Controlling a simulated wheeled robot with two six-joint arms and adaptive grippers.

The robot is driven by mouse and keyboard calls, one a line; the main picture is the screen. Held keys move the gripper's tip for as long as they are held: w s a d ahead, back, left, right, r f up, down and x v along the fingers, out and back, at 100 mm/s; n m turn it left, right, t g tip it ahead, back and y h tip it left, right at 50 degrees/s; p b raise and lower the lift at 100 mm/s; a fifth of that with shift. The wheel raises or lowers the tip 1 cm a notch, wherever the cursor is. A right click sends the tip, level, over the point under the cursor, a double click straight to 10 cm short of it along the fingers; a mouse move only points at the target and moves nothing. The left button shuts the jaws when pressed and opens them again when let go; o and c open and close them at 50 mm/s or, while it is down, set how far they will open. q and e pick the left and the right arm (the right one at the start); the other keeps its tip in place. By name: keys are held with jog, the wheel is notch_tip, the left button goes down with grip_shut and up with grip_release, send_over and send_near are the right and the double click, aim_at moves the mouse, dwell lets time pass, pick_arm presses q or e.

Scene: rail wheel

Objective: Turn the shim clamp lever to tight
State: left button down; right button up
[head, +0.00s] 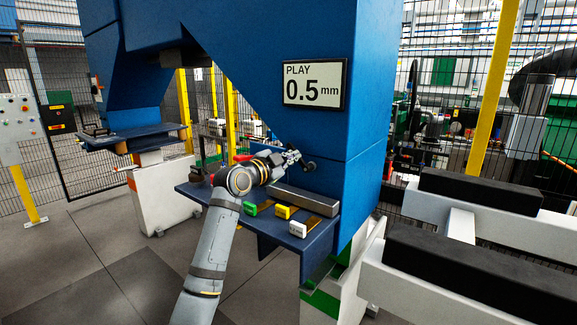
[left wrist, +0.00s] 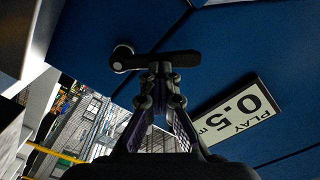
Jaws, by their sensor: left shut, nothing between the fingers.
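The shim clamp lever (left wrist: 175,60) is a dark bar with a round end (left wrist: 122,56) at its left in the left wrist view, against the blue machine wall. In the head view, a small dark part of it (head: 310,166) shows on the blue column just beyond my gripper. My left gripper (head: 294,158) is shut and empty at the lever. In the left wrist view its fingertips (left wrist: 160,68) overlap the bar's lower edge; I cannot tell if they touch. A white sign (head: 315,84) reads "PLAY 0.5 mm". My right gripper is not in view.
Below my left gripper, a blue shelf (head: 268,228) holds a grey bar (head: 305,198) and green (head: 250,208), yellow (head: 283,211) and white (head: 298,229) ended pieces. White beams with black pads (head: 480,190) stand at right. Open floor lies at left.

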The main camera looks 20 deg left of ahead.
pick_arm(q)
jog(key=shift+s+d+r+m+b, duration=0.1)
jog(key=shift+d+r+m+b, duration=0.2)
jog(key=shift+m, duration=0.65)
jog(key=shift+s+d+r+m+b, duration=0.1)
jog(key=shift+d+r+m+b, duration=0.2)
jog(key=shift+m, duration=0.7)
jog(key=shift+s+d+r+m+b, duration=0.1)
jog(key=shift+d+r+m+b, duration=0.15)
jog(key=shift+m, duration=0.7)
jog(key=shift+f, duration=0.1)
jog(key=c, duration=1.4)
grip_release()
jog(key=shift+f, duration=0.1)
jog(key=o, duration=0.7)
jog(key=shift+w+d+f, duration=0.3)
jog(key=shift+w+f, duration=0.05)
jog(key=shift+w, duration=0.15)
jog(key=o, duration=0.7)
